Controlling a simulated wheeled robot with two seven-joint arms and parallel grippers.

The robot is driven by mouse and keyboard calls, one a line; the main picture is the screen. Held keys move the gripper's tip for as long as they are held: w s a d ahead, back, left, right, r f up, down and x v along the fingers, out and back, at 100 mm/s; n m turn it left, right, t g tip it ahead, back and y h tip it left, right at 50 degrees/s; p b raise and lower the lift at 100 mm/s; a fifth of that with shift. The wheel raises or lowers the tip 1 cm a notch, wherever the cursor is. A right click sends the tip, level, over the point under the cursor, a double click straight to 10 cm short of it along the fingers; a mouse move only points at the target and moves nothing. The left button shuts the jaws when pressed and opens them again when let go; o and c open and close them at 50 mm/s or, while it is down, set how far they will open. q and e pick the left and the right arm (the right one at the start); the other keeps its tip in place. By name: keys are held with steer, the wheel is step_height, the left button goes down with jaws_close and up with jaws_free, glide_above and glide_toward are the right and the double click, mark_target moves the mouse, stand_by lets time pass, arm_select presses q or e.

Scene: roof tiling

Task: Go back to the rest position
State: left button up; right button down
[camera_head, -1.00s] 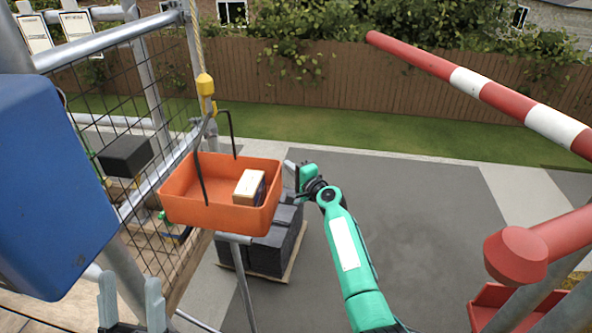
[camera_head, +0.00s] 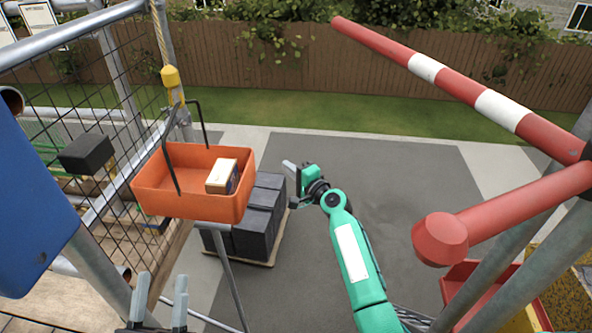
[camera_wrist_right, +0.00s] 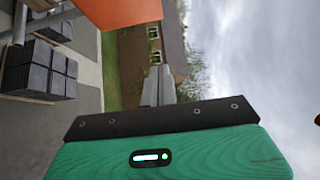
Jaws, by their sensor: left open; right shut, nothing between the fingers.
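My left gripper (camera_head: 161,300) shows at the bottom left of the head view. Its two grey fingers point up, apart, with nothing between them. My right gripper (camera_head: 291,184) is at the end of the green arm in the middle of the head view, just right of the orange tray (camera_head: 194,205). In the right wrist view its fingers (camera_wrist_right: 158,86) are together and empty. A small box (camera_head: 221,177) lies in the tray, which hangs by a dark handle under the yellow hook (camera_head: 170,77). The tray also shows at the top of the wrist view (camera_wrist_right: 117,12).
Stacked dark tiles (camera_head: 257,228) stand on a pallet below the tray. A red and white barrier pole (camera_head: 465,90) slants across the right, above a red post end (camera_head: 441,238). Mesh scaffolding (camera_head: 70,95) and a blue panel (camera_head: 30,225) fill the left. Grey paving (camera_head: 400,190) is open.

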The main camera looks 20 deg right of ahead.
arm_select(q)
steer(key=shift+w+d+f+g, duration=0.1)
steer(key=shift+d+f+g, duration=0.1)
steer(key=shift+f+g, duration=0.35)
steer(key=shift+w+d+f+g, duration=0.1)
steer(key=shift+d+f+g, duration=0.2)
steer(key=shift+f, duration=0.35)
arm_select(e)
steer(key=v, duration=0.2)
steer(key=shift+s+d, duration=0.1)
steer(key=shift+s, duration=0.25)
